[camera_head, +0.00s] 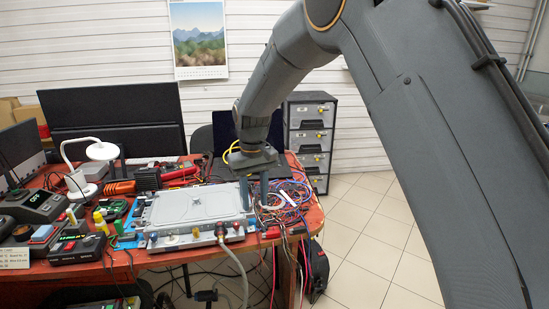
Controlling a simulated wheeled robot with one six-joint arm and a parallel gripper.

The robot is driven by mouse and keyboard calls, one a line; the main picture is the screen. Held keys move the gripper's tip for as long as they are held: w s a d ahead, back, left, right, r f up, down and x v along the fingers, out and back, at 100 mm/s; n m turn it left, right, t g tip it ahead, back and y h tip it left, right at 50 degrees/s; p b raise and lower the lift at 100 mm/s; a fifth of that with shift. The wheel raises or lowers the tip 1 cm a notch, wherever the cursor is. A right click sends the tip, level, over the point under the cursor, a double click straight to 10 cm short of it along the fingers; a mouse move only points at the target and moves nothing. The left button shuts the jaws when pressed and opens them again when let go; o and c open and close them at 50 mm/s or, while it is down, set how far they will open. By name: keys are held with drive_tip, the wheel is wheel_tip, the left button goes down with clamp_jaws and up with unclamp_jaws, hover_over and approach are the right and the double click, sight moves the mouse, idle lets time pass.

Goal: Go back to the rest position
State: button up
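My gripper (254,205) points down over the right end of the grey metal cold plate (193,208) on the table. Its two fingers stand apart, and I see nothing held between them. A light grey hose (238,262) runs from a fitting with a yellow part (220,230) on the plate's front side and hangs down past the table edge. Whether the fingertips touch the plate is too small to tell.
The red table (60,268) is crowded: tangled wires (290,200) at right, a white lamp (101,150), meters and a soldering unit (77,248) at left. Monitors (112,112) stand behind. A drawer cabinet (310,140) stands at back right. Tiled floor (365,235) is open at right.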

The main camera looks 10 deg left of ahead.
drive_tip(key=s+d+m, duration=0.1)
drive_tip(key=s+d, duration=0.2)
drive_tip(key=d, duration=0.4)
drive_tip(key=s+d+r+m, duration=0.1)
drive_tip(key=s+d, duration=0.3)
drive_tip(key=d, duration=0.3)
drive_tip(key=s+d+m, duration=0.2)
drive_tip(key=s+d, duration=0.1)
drive_tip(key=d, duration=0.5)
drive_tip(key=s+d+f+m, duration=0.2)
drive_tip(key=s+d, duration=0.8)
drive_tip(key=s, duration=0.6)
drive_tip(key=shift+d, duration=0.2)
